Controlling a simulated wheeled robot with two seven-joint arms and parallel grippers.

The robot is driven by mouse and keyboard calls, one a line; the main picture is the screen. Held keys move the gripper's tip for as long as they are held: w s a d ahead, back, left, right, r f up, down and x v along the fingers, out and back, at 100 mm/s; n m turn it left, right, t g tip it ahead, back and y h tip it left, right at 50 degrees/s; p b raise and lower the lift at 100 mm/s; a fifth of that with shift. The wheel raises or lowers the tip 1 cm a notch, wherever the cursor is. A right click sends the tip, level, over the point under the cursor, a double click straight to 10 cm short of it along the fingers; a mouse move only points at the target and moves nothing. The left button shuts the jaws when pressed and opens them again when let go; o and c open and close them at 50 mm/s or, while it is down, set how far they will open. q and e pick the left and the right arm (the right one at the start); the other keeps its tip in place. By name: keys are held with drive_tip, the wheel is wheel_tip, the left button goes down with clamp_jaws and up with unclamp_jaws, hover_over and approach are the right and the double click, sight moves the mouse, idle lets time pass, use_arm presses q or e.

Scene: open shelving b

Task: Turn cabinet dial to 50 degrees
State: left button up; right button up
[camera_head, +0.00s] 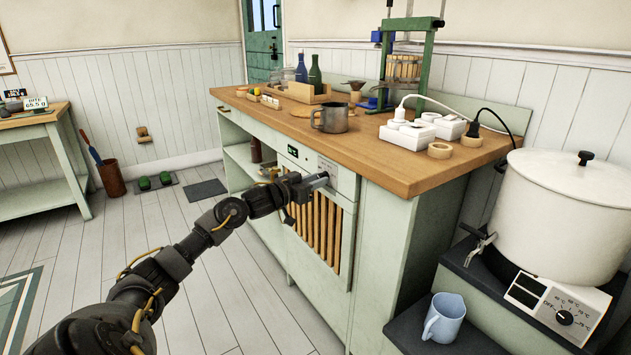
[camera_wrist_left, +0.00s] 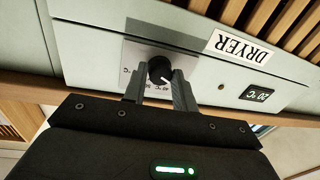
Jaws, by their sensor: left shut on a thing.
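The black cabinet dial (camera_wrist_left: 159,69) with a white pointer line sits on a light scale plate on the pale green dryer panel. It shows between the fingertips of my left gripper (camera_wrist_left: 160,80), which is shut on it. In the head view my left gripper (camera_head: 318,179) reaches the cabinet front under the worktop, and the dial is hidden there. A DRYER label (camera_wrist_left: 241,46) and a small display (camera_wrist_left: 257,95) appear upside down in the wrist view; the display seems to read 20 °C. Most scale marks are hidden or too small to read.
The wooden worktop (camera_head: 375,158) overhangs the panel, with a metal mug (camera_head: 331,118) near its front edge. Wooden slats (camera_head: 318,228) fill the opening below. A white pot (camera_head: 562,205) stands above another control dial (camera_head: 564,317) at right. The floor at left is mostly clear.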

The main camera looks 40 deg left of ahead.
wheel_tip(320, 180, down, 4)
drive_tip(key=d+g+h+p, duration=0.1)
drive_tip(key=d+g+h, duration=0.1)
drive_tip(key=d, duration=0.1)
use_arm(q)
drive_tip(key=shift+w+a+f+m+t+h+b, duration=0.1)
drive_tip(key=shift+m+h+b, duration=0.3)
drive_tip(key=shift+m, duration=2.75)
drive_tip(key=shift+s+a+m+t+h+b, duration=0.1)
drive_tip(key=shift+m+h+b, duration=0.3)
drive_tip(key=shift+m, duration=2.8)
drive_tip(key=shift+w+a+f+m+t+h+b, duration=0.1)
drive_tip(key=shift+m+h+b, duration=0.25)
drive_tip(key=shift+m, duration=2.8)
use_arm(e)
drive_tip(key=a+r+t+y, duration=0.4)
drive_tip(key=a+r, duration=0.1)
drive_tip(key=r, duration=0.2)
drive_tip(key=shift+s+r+n, duration=0.25)
drive_tip(key=shift+r+n, duration=0.1)
drive_tip(key=shift+n, duration=0.05)
use_arm(q)
drive_tip(key=shift+d, duration=0.1)
drive_tip(key=o, duration=1)
drive_tip(key=shift+c, duration=0.2)
